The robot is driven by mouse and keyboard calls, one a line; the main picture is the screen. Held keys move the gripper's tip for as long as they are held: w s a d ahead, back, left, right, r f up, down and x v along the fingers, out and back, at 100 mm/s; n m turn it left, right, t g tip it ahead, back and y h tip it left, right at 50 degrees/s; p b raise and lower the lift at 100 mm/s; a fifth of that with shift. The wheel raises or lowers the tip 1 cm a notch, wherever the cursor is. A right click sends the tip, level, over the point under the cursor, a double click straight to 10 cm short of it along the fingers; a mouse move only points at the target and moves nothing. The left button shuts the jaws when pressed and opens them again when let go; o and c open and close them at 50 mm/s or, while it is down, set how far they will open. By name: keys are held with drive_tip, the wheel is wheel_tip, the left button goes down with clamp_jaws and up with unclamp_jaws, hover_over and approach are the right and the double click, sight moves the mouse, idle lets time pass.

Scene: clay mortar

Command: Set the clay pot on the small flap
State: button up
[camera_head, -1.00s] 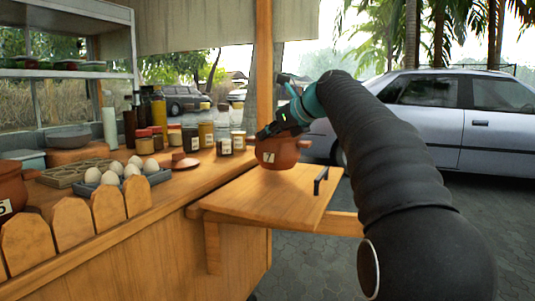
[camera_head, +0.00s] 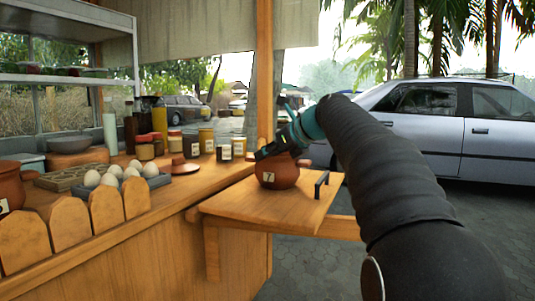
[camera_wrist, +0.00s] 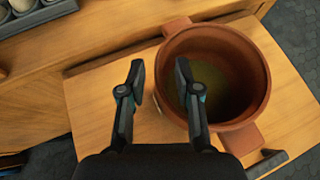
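The clay pot (camera_head: 278,174) is reddish-brown, lidless, with a label reading 7. It stands upright on the small wooden flap (camera_head: 240,208), towards its back edge. In the wrist view the pot (camera_wrist: 258,80) shows its open mouth and two side lugs, with bare flap (camera_wrist: 95,105) to its left. My gripper (camera_wrist: 160,78) is open, one finger over the pot's mouth and the other outside its left rim, with gaps to the wall. In the head view my gripper (camera_head: 270,153) is at the pot's top, and its fingertips are partly hidden.
A clay lid (camera_head: 184,165) lies on the counter beside an egg tray (camera_head: 153,180). Jars (camera_head: 206,140) stand behind. Another pot (camera_head: 10,186) is at far left. A dark handle (camera_head: 321,184) rises from the flap's right side. The flap's front is clear.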

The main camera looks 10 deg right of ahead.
drive_tip(key=shift+r, duration=0.15)
drive_tip(key=shift+s+d+r, duration=0.15)
drive_tip(key=shift+s, duration=0.05)
drive_tip(key=p+v, duration=0.2)
drive_tip(key=v, duration=0.9)
drive_tip(key=shift+s, duration=0.25)
